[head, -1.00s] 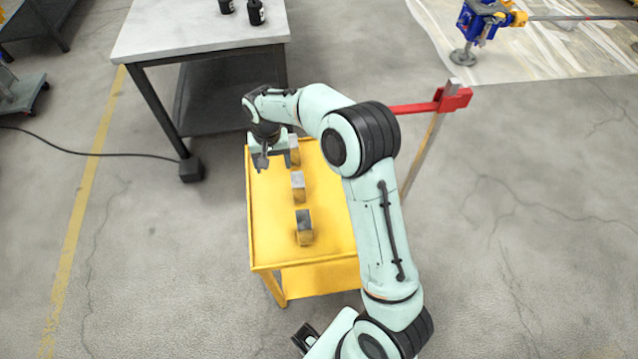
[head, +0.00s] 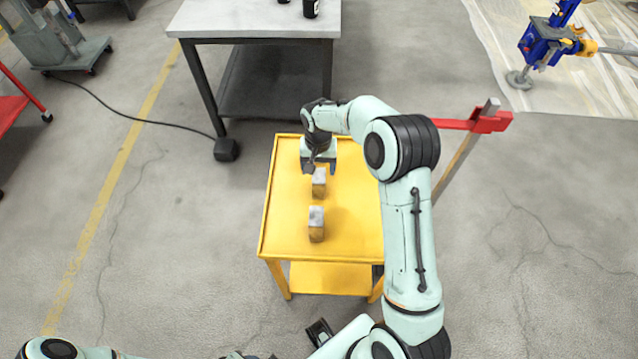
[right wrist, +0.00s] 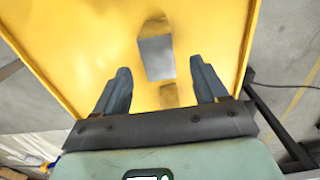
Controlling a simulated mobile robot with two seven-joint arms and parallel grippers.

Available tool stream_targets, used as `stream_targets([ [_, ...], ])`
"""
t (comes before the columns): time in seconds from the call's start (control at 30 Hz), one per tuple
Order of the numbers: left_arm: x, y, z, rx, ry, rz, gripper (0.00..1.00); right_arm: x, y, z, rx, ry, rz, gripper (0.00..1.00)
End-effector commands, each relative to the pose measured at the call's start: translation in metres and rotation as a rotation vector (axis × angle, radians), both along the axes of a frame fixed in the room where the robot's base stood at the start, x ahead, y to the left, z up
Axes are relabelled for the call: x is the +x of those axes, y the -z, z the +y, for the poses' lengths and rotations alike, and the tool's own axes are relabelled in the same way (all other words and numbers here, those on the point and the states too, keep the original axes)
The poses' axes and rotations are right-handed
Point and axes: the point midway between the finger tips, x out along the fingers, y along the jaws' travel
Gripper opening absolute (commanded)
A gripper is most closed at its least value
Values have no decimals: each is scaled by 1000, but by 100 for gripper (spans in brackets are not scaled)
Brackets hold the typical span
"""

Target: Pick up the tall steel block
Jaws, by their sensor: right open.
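Small blocks with grey tops and yellowish sides stand in a row on the yellow cart (head: 285,215). The near block (head: 317,232) and the middle block (head: 319,188) show in the head view; a far one is hidden by my right gripper. I cannot tell surely which is the tall one. My right gripper (head: 314,170) is open above the row, just beyond the middle block. In the right wrist view, one block (right wrist: 157,57) lies ahead of the fingers (right wrist: 162,82), and part of another (right wrist: 168,95) shows between them, apart from both.
A grey workbench (head: 255,22) stands behind the cart, with dark items on it. A red clamp (head: 490,121) on a post is right of the cart. A blue screw jack (head: 545,42) stands on a sheet at back right.

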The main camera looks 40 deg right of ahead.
Motion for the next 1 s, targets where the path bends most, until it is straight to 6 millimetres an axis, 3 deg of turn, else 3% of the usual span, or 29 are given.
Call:
stream_targets([
  [0.33, 1, -2, 0, -1, 0, -2, 43, -4, 46, 2, 2, 0, 4, 72],
  [0.63, 1, -2, 0, -1, 0, -2, 43, -4, 52, 2, 0, 0, 0, 72],
  [0.67, 1, -2, 0, -1, 0, -2, 43, -4, 51, 2, 0, 0, 0, 69],
  [0.87, 1, -2, 0, -1, 0, -2, 43, -4, 51, 2, 1, 0, 1, 4],
  [1.0, 1, -2, 0, -1, 0, -2, 43, -3, 50, 2, 0, 0, -4, 0],
])
